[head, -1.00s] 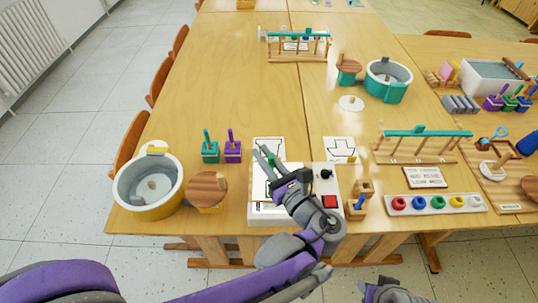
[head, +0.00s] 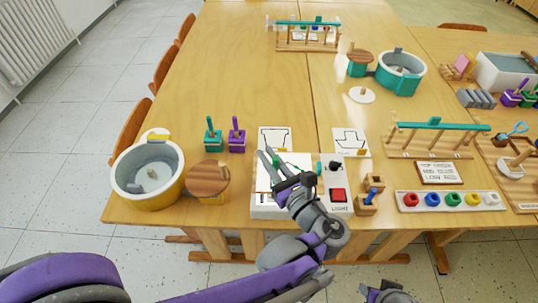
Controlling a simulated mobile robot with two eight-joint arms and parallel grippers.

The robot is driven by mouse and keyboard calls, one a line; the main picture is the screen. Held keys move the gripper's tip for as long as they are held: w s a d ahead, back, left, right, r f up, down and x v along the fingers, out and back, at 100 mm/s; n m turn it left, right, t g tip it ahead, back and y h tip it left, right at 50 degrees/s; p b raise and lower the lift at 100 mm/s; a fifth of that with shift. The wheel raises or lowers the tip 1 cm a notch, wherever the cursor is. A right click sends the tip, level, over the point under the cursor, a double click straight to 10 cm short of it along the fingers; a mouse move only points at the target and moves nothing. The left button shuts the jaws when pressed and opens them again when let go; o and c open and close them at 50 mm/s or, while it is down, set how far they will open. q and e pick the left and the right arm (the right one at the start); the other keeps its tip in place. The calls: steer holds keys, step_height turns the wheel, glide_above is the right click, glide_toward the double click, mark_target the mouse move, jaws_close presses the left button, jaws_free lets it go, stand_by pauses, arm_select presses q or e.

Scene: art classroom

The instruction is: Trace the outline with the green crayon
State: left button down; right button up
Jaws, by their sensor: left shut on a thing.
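My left gripper (head: 270,160) is over the white light box (head: 268,212) near the table's front edge. Its fingers are shut on a thin thing, which the fingers mostly hide; it appears to be the green crayon, but its tip is not clear. A white sheet with a dark outline (head: 275,133) lies just beyond the fingertips. Pale paper lies on the box under the gripper, and the arm covers much of it. I cannot tell whether the crayon touches the paper. A grey part that may be my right gripper (head: 388,292) shows at the bottom edge.
A control panel with a red button (head: 338,195) adjoins the box on the right. Another outline sheet (head: 351,143) lies beyond it. Teal (head: 213,143) and purple (head: 236,144) holders and a yellow-grey tub (head: 147,178) stand left. A rack of coloured knobs (head: 452,201) lies right.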

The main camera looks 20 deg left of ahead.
arm_select(q)
steer(key=shift+f+b, duration=0.9)
steer(key=shift+f, duration=0.65)
stand_by(0.5)
stand_by(0.7)
steer(key=shift+r+p, duration=0.2)
steer(key=shift+p, duration=0.15)
step_height(320, 180, up, 4)
steer(key=p, duration=0.3)
steer(key=shift+f, duration=0.1)
